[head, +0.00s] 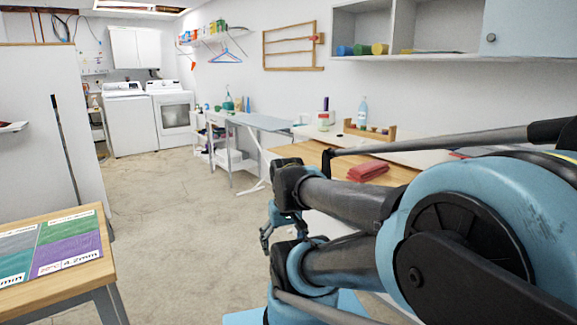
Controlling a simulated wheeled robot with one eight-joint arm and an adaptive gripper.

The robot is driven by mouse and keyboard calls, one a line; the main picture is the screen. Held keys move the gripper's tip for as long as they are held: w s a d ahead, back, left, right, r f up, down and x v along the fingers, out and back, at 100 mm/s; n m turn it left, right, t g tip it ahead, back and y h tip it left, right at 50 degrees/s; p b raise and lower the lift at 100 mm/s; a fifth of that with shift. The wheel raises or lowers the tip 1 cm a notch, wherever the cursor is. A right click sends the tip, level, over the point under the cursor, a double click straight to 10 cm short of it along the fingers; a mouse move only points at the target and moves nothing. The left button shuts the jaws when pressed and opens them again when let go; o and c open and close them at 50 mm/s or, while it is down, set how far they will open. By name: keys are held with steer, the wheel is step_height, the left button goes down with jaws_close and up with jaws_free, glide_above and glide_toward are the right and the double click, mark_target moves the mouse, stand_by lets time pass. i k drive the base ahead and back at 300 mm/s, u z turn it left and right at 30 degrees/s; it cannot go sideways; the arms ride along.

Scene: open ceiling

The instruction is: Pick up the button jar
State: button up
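I cannot make out a button jar in the head view. My arm fills the right half of the picture and hides part of the wooden worktop (310,152). My gripper (267,238) hangs at the arm's far end, over the floor in front of the worktop. It is partly hidden by my arm links, and I cannot see whether its fingers are apart. I see nothing held in it.
A folded red cloth (368,171) lies on the worktop, with a wooden rack (384,133) and a clear bottle (362,111) behind. A table with coloured mats (70,228) stands at left. An ironing board (260,122) is farther back. The middle floor (170,220) is clear.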

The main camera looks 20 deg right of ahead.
mark_target(323, 124)
steer(key=u, duration=0.45)
steer(key=i, duration=1.7)
steer(key=z, duration=0.45)
steer(key=i, duration=1)
steer(key=z, duration=0.5)
steer(key=k, duration=0.15)
steer(key=z, duration=0.1)
